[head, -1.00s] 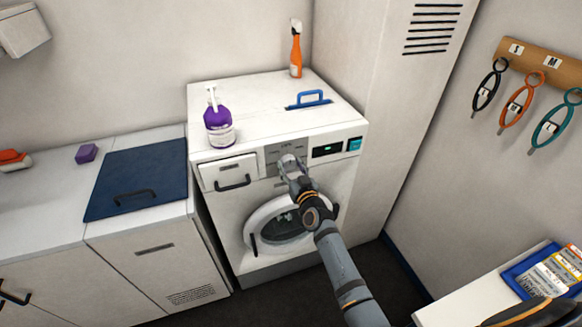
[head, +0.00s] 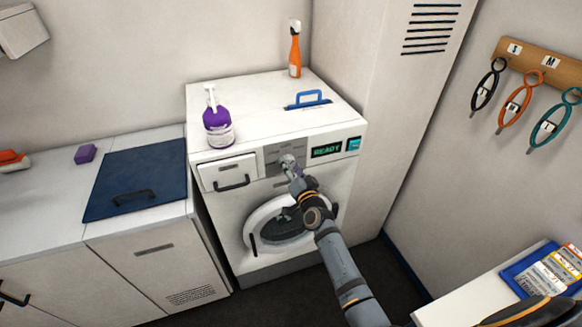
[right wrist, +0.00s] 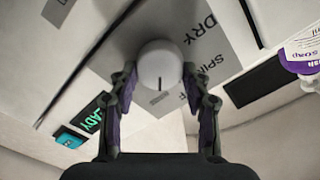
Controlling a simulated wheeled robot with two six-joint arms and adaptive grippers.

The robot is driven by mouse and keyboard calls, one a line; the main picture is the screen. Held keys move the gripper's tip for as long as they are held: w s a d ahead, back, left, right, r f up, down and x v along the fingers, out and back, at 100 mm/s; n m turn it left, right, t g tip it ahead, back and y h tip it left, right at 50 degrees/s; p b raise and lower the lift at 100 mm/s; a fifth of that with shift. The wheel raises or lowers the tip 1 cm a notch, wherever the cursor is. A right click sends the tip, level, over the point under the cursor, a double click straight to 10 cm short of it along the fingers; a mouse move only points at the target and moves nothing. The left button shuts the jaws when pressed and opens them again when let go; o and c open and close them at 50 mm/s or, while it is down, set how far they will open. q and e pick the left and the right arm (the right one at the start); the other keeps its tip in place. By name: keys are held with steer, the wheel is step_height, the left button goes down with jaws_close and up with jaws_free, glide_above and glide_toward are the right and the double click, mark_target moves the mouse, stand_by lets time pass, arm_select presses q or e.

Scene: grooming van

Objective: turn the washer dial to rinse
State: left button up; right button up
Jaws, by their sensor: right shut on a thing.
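The washer (head: 290,240) stands against the back wall with its round door facing me. Its pale grey dial (right wrist: 160,65) sits on a grey panel in the right wrist view, with a short dark mark at its lower edge. The words DRY and SPIN show on the panel beside the dial; other lettering is partly hidden, and I cannot read a rinse label. My right gripper (right wrist: 161,108) is shut on the dial, one finger at each side. The display (head: 327,150) reads READY. My left gripper is out of view.
The detergent drawer (head: 230,173) is left of the dial, a teal button (head: 353,145) right. A tall cabinet (head: 395,110) stands close on the right.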

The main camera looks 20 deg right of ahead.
steer(key=shift+m, duration=0.3)
steer(key=o, duration=1.1)
steer(key=shift+o, duration=0.2)
steer(key=s, duration=1.2)
steer(key=shift+d, duration=0.25)
